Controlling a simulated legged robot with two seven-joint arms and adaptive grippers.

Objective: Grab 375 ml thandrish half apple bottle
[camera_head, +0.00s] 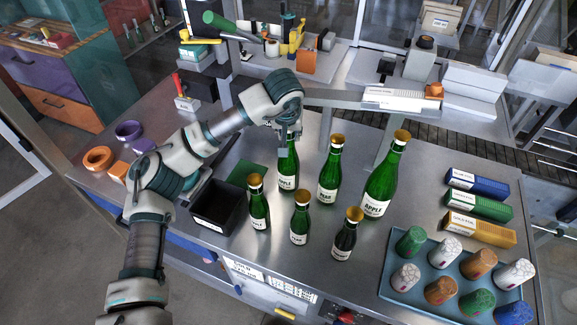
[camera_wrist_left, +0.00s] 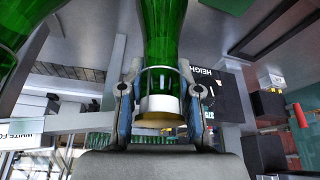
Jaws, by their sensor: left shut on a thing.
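A green bottle with a white label reading APPLE (camera_head: 288,182) stands at the back left of the bottle group. My left gripper (camera_head: 288,136) comes down on it from above and is shut on its neck. In the left wrist view the gripper's two fingers (camera_wrist_left: 160,82) lie on either side of the green neck (camera_wrist_left: 164,30), with its gold cap (camera_wrist_left: 162,117) close to the palm. A PEAR bottle (camera_head: 329,174) stands to its right, then a larger APPLE bottle (camera_head: 384,178). My right gripper is not in view.
Smaller bottles (camera_head: 258,203), (camera_head: 300,216) and (camera_head: 346,236) stand in front. A black open box (camera_head: 207,218) and a green mat (camera_head: 243,174) lie left. A blue tray (camera_head: 384,290) of capsules and several coloured boxes (camera_head: 478,207) are at right.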

